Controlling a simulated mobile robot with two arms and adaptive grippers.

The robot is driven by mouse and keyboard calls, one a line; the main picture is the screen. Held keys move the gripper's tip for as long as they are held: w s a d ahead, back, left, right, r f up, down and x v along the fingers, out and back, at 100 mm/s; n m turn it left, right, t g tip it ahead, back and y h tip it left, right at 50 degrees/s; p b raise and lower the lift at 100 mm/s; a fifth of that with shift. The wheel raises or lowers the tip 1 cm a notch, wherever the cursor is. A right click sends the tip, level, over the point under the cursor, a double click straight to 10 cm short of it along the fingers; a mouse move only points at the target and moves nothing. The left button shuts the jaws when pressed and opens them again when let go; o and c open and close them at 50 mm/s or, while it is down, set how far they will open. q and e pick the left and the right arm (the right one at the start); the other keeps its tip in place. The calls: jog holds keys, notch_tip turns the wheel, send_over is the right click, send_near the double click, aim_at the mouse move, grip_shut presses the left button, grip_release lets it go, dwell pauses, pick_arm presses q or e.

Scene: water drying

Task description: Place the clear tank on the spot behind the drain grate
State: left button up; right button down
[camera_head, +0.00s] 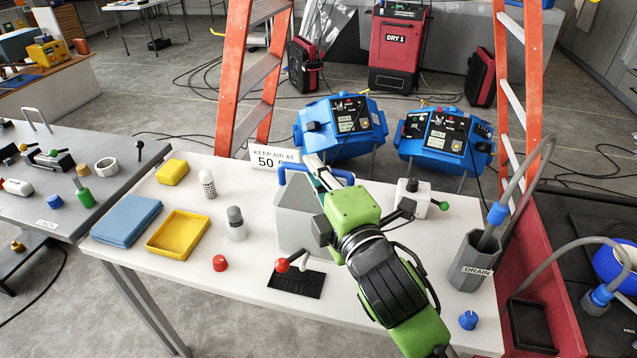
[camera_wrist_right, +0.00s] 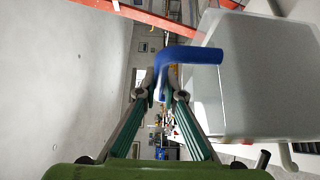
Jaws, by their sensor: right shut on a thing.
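The clear tank (camera_head: 296,218) looks like a pale grey, frosted box with a blue handle (camera_head: 290,172) on top. It appears upright over the middle of the white table; whether its base touches the table cannot be told. The black drain grate (camera_head: 300,284) lies just in front of it. My right gripper (camera_head: 317,170) is shut on the handle, and my arm hides the tank's right side. In the right wrist view, my fingers (camera_wrist_right: 165,92) close around the blue handle (camera_wrist_right: 190,56), beside the tank wall (camera_wrist_right: 265,80). My left gripper is out of view.
A red-knobbed white lever (camera_head: 290,263) sits at the grate's back edge. A grey bottle (camera_head: 236,225) and red cap (camera_head: 220,263) stand left. A sign (camera_head: 275,158) stands behind the tank. A white box (camera_head: 412,198) and DRAIN container (camera_head: 473,265) are right.

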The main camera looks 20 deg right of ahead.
aim_at(305, 185)
jog(key=shift+w+d+f+b, duration=0.15)
jog(key=shift+w+f, duration=0.8)
jog(key=shift+f, duration=0.5)
jog(key=shift+w+f+b, duration=0.1)
jog(key=shift+w+f, duration=0.8)
jog(key=shift+f, duration=0.5)
jog(key=shift+w+d+f+b, duration=0.15)
jog(key=shift+w+f, duration=0.8)
jog(key=shift+f, duration=0.5)
jog(key=shift+a+f, duration=0.1)
jog(key=shift+f, duration=0.05)
jog(key=c, duration=2.2)
grip_release()
jog(key=shift+f, duration=0.25)
jog(key=shift+o, duration=0.2)
jog(key=shift+s, duration=0.1)
jog(key=shift+r, duration=0.1)
jog(key=s, duration=0.5)
jog(key=s+b, duration=0.1)
jog(key=s, duration=0.4)
jog(key=shift+s+d, duration=0.2)
jog(key=shift+s, duration=0.8)
